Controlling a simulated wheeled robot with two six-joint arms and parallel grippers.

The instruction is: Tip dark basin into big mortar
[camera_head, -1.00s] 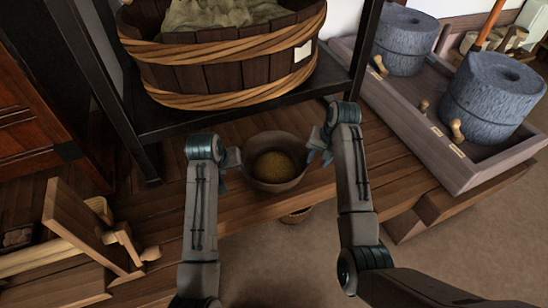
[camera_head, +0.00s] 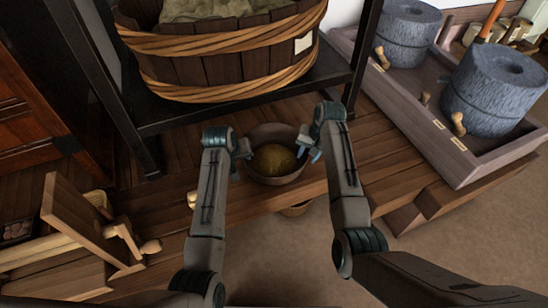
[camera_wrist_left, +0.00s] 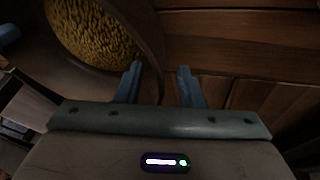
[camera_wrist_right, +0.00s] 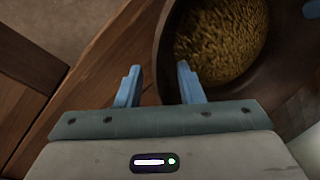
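The dark basin (camera_head: 275,180) sits upright on the wooden bench in the head view, with yellowish grain (camera_head: 273,158) inside. My left gripper (camera_head: 241,158) is at the basin's left rim. In the left wrist view its two fingers (camera_wrist_left: 160,84) are apart, with the basin wall (camera_wrist_left: 151,35) running between them. My right gripper (camera_head: 309,150) is at the right rim. In the right wrist view its fingers (camera_wrist_right: 160,84) are also apart, with the basin wall (camera_wrist_right: 164,55) between them. I cannot make out the big mortar for certain.
A large wooden tub (camera_head: 225,68) stands on a black rack (camera_head: 200,116) just behind the basin. Two stone querns (camera_head: 495,90) sit in a wooden trough (camera_head: 455,165) at right. A wooden frame (camera_head: 85,220) stands at left. A round object (camera_head: 296,210) shows partly below the bench edge.

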